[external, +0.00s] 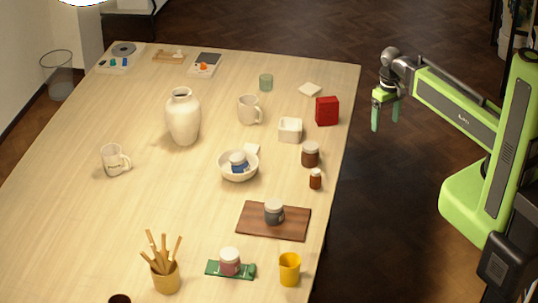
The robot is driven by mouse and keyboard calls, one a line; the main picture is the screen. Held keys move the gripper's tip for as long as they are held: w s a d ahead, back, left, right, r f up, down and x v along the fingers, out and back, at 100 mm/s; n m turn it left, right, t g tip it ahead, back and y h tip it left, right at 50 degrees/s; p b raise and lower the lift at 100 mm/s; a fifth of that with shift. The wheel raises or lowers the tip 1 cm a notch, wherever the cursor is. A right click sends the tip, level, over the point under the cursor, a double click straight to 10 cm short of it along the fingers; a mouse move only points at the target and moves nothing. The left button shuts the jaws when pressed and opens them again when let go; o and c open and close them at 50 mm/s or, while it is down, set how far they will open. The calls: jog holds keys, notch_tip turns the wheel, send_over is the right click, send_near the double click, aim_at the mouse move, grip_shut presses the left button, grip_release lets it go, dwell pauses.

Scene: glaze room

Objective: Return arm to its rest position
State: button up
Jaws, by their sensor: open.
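My gripper (386,113) is open and empty, with its green fingers pointing down. It hangs beyond the right edge of the table (80,215), over the dark floor and apart from the table. My green arm reaches from the right side of the view toward the table, its upper link sloping up to the wrist. The nearest thing to my gripper is a red box (327,111) at the table's right edge, with a clear gap between them.
The table holds a white vase (183,118), mugs (249,110), a bowl with a jar (238,172), a wooden board with a grey jar (250,224), a yellow cup (289,269) and a brush pot (165,277). The floor right of the table looks clear.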

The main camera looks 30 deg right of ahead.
jog(key=shift+s+d, duration=0.4)
jog(key=shift+s, duration=0.1)
notch_tip(320, 180, down, 17)
jog(key=b, duration=1.6)
jog(key=shift+r, duration=0.2)
jog(key=shift+c, duration=1.1)
